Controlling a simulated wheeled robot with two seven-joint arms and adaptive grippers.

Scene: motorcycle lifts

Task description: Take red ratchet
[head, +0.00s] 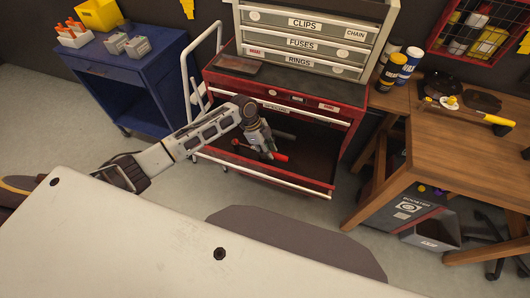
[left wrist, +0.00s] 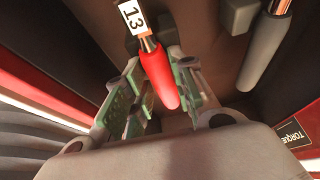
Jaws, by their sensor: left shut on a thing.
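The red ratchet (left wrist: 160,80) has a red handle and a metal shaft, with a white "13" tag beside it. It is in the open drawer (head: 262,178) of the red tool cabinet, and a red part of it shows by the fingertips in the head view (head: 280,157). My left gripper (head: 265,150) reaches down into this drawer. In the left wrist view its green-padded fingers (left wrist: 157,100) stand on both sides of the red handle, shut on it. The ratchet's far end is out of view. My right gripper is not in view.
A grey-handled tool (left wrist: 265,50) lies to the right of the red handle. A grey drawer unit (head: 305,45) stands on the cabinet. A blue cart (head: 120,75) is at the left, a wooden workbench (head: 460,150) at the right. Drawer walls surround the gripper.

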